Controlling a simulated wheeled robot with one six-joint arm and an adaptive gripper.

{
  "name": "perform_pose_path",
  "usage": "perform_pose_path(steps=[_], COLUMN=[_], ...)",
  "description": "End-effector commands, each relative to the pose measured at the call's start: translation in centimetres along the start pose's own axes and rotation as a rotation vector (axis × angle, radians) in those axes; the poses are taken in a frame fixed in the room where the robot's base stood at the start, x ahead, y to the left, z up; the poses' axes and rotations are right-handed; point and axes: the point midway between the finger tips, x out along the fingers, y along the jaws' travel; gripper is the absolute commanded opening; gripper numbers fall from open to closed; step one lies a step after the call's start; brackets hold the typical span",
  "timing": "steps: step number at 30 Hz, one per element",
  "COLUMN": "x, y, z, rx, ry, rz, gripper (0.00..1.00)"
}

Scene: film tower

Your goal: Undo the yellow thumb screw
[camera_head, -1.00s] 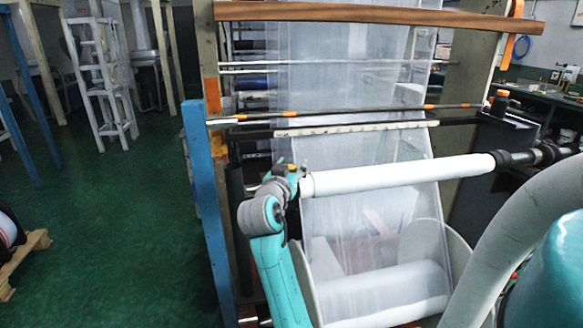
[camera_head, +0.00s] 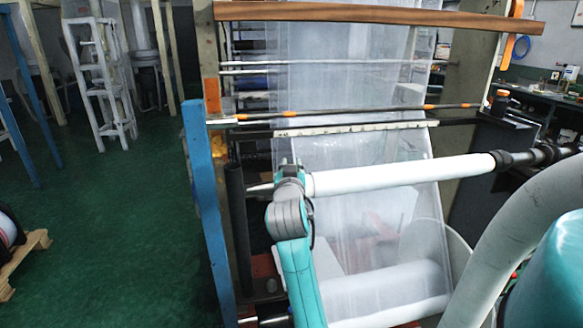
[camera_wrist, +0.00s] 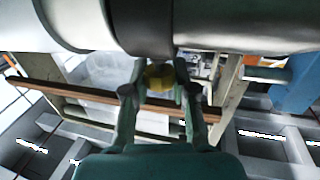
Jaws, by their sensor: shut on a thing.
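The yellow thumb screw (camera_wrist: 160,77) shows in the wrist view, just below the dark collar (camera_wrist: 138,28) on the roller shaft. My gripper (camera_wrist: 160,80) has one finger on each side of the screw and is shut on it. I cannot tell how deep the screw sits in the collar. In the head view my wrist (camera_head: 289,190) is at the left end of the white roll (camera_head: 400,175) and hides the screw and the fingers.
Clear film (camera_head: 350,100) hangs behind the roll. A blue post (camera_head: 207,200) and a dark upright bar (camera_head: 238,210) stand left of my arm. A wooden beam (camera_head: 370,12) crosses above. Green floor (camera_head: 90,220) is open at the left.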

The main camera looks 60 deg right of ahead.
Motion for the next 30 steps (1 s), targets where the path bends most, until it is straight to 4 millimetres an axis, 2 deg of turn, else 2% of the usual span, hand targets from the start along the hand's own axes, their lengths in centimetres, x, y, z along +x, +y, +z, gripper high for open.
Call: perform_pose_path(steps=[18,30], x=[0.12,0.08], y=[0.31,0.1], z=[0.04,0.12], rx=[0.0,0.001], ry=[-0.001,-0.004], rz=[-0.467,-0.664], gripper=[0.0,0.0])
